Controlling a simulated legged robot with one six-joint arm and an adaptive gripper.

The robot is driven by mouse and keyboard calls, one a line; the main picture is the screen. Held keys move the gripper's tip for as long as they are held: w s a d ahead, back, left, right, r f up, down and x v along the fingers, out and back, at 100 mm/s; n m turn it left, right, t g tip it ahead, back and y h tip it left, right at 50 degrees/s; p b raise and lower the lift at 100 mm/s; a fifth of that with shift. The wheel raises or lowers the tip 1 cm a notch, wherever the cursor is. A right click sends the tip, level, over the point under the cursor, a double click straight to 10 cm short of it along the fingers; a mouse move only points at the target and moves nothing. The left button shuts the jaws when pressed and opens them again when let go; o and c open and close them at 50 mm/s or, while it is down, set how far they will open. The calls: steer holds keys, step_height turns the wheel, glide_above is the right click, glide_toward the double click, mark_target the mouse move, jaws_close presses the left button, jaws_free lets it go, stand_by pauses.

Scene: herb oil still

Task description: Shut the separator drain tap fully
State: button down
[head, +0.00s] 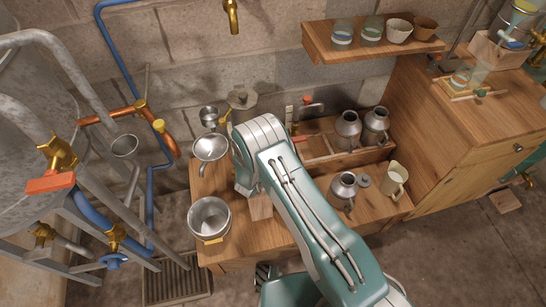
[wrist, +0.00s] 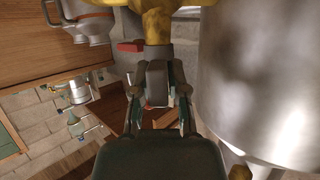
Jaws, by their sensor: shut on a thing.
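My gripper (wrist: 158,90) shows in the wrist view with its two fingers on either side of a small grey piece (wrist: 157,76). That piece sits in line with a yellow brass fitting (wrist: 156,24), which looks like the separator drain tap. My gripper is shut on this piece, which seems to be the tap's handle. How far the tap is turned cannot be told. A large steel vessel (wrist: 255,80) stands close on the right in the wrist view. In the head view my arm hides the gripper and the tap.
The wooden bench (head: 285,232) holds a steel pot (head: 209,216), a funnel (head: 210,148), several metal cans and a cream jug (head: 394,181). A red-handled fitting (head: 305,103) stands behind my arm. A shelf (head: 365,46) with cups hangs above. Pipes and a tank crowd the left.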

steer(key=c, duration=0.6)
jaws_free()
steer(key=shift+a, duration=0.15)
steer(key=shift+c, duration=0.2)
steer(key=s+a, duration=0.2)
steer(key=s, duration=0.2)
steer(key=s+a, duration=0.1)
steer(key=s, duration=0.3)
steer(key=s+a, duration=0.2)
steer(key=s, duration=0.1)
steer(key=shift+s+a+r, duration=0.15)
steer(key=shift+s+a, duration=0.15)
steer(key=shift+s, duration=0.1)
